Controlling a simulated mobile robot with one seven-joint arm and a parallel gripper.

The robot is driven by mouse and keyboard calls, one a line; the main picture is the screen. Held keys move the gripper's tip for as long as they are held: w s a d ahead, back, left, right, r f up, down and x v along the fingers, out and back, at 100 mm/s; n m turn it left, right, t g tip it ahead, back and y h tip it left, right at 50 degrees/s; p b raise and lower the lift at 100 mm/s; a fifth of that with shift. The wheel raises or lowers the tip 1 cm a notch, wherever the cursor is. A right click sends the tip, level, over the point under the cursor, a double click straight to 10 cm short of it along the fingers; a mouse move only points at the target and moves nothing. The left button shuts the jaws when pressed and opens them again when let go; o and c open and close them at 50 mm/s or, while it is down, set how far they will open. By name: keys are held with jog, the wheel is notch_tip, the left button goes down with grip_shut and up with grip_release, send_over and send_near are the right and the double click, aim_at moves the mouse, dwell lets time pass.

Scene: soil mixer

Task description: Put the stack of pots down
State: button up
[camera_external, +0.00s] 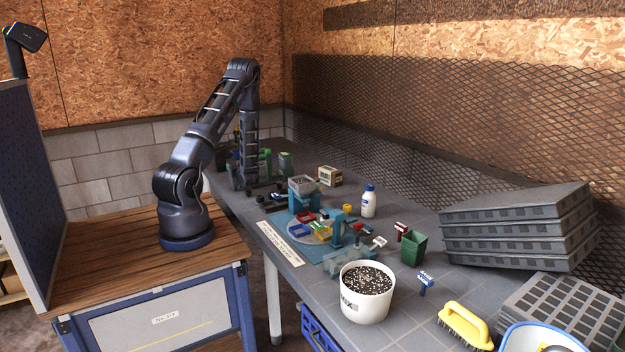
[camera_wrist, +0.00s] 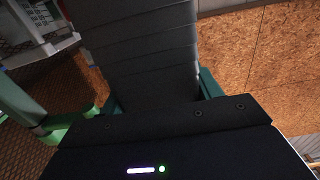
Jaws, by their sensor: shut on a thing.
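In the wrist view the stack of pots (camera_wrist: 140,45) is dark grey, with several nested rims showing as bands across it. My gripper (camera_wrist: 162,92) is shut on this stack, with a teal finger at each side of it. In the external view my arm reaches over to the far left end of the grey table, and my gripper (camera_external: 245,180) is low there among small dark and green things. I cannot clearly tell the stack from its surroundings in that view, nor whether its bottom touches the table.
A green bin (camera_external: 413,248), a white bucket of soil mix (camera_external: 352,307), a white bottle (camera_external: 368,203) and a blue mixer station (camera_external: 304,196) stand on the table (camera_external: 320,287). Stacked grey trays (camera_external: 515,232) and a yellow brush (camera_external: 465,325) are at the right. A mesh wall runs behind.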

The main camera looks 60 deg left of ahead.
jog(key=shift+f, duration=0.15)
jog(key=o, duration=1.4)
jog(key=d, duration=1.2)
jog(key=shift+r, duration=0.2)
